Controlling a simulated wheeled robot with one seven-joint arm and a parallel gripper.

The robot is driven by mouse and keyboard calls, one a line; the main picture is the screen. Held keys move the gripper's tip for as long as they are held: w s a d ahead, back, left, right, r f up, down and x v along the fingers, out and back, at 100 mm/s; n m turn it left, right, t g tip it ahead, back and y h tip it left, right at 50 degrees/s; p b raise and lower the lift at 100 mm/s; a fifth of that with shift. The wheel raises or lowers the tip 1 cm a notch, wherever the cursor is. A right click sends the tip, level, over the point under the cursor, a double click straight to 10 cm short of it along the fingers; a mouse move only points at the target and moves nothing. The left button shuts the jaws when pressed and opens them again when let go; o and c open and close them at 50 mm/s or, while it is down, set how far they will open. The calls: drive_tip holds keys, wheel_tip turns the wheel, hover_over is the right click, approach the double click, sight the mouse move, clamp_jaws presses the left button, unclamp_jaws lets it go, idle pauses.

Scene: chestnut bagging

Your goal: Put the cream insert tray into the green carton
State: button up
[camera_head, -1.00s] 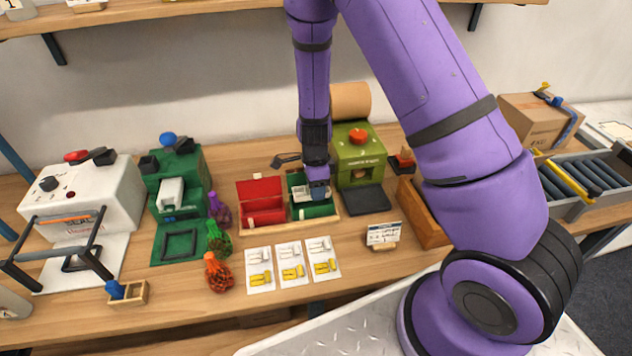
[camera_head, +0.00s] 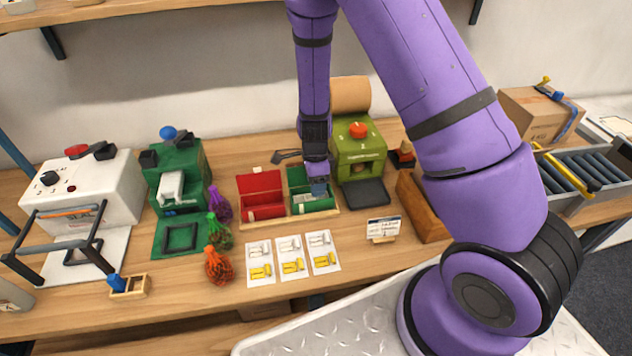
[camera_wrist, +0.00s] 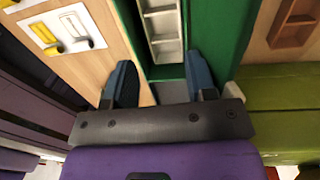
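The green carton (camera_head: 297,176) stands open on the bench, to the right of a red carton, in a shallow wooden holder. The cream insert tray (camera_wrist: 164,30), with a row of small compartments, lies between the carton's green walls (camera_wrist: 232,35) in the wrist view. In the head view it shows only as a small pale patch, partly hidden by my gripper. My gripper (camera_wrist: 160,75) is over the carton, its two blue-grey fingers spread apart. The tray's near end lies just beyond the fingertips, and I see nothing clamped between them. Whether the tray rests fully on the carton's floor cannot be told.
The red carton (camera_head: 260,186) is close on the left. The olive-green machine (camera_head: 357,150) stands close on the right. Picture cards (camera_head: 291,268) and a small sign (camera_head: 383,229) lie in front. Several net bags (camera_head: 218,266) and a dark green machine (camera_head: 180,173) are left.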

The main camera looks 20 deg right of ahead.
drive_tip(key=shift+s+f, duration=0.35)
drive_tip(key=shift+s, duration=0.05)
drive_tip(key=shift+w, duration=0.15)
drive_tip(key=shift+w+r, duration=0.15)
drive_tip(key=shift+r, duration=0.65)
wheel_tip(320, 180, up, 8)
drive_tip(key=shift+f, duration=0.15)
idle(0.8)
drive_tip(key=o, duration=0.6)
idle(0.6)
